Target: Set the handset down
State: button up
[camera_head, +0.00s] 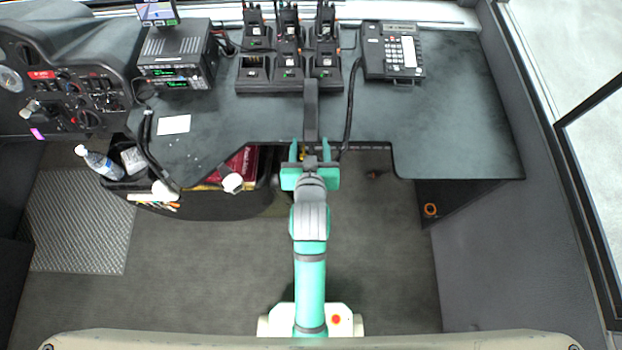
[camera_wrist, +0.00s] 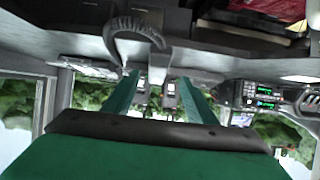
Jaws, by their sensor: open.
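The handset (camera_head: 311,108) is a long dark bar. It lies lengthwise at the front of the desk, between the radio charger and my gripper, and its far end reaches the charger's front edge. My gripper (camera_head: 310,150) is open at the desk's front edge, with its green fingers to either side of the handset's near end. I cannot tell whether they touch it. In the wrist view the fingers (camera_wrist: 160,95) are apart, and the thick black cord (camera_wrist: 128,26) loops near them. The desk phone (camera_head: 403,52) stands at the back right, its left side bare.
The charger (camera_head: 288,72) holds several upright handheld radios. A radio unit (camera_head: 178,58) and white card (camera_head: 174,124) are to the left. A bottle (camera_head: 99,161), cup (camera_head: 231,181) and red book (camera_head: 240,166) sit below the desk's left edge. The desk's right side (camera_head: 455,125) is clear.

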jog(key=s+f+t, duration=0.1)
jog(key=s+f, duration=0.2)
jog(key=s, duration=0.4)
jog(key=s+f, duration=0.2)
jog(key=s, duration=0.6)
jog(key=s+r+t, duration=0.1)
jog(key=s+r, duration=0.2)
jog(key=s, duration=1)
jog(key=shift+s+r+t, duration=0.35)
jog(key=shift+s+t, duration=0.05)
jog(key=shift+w+d, duration=0.1)
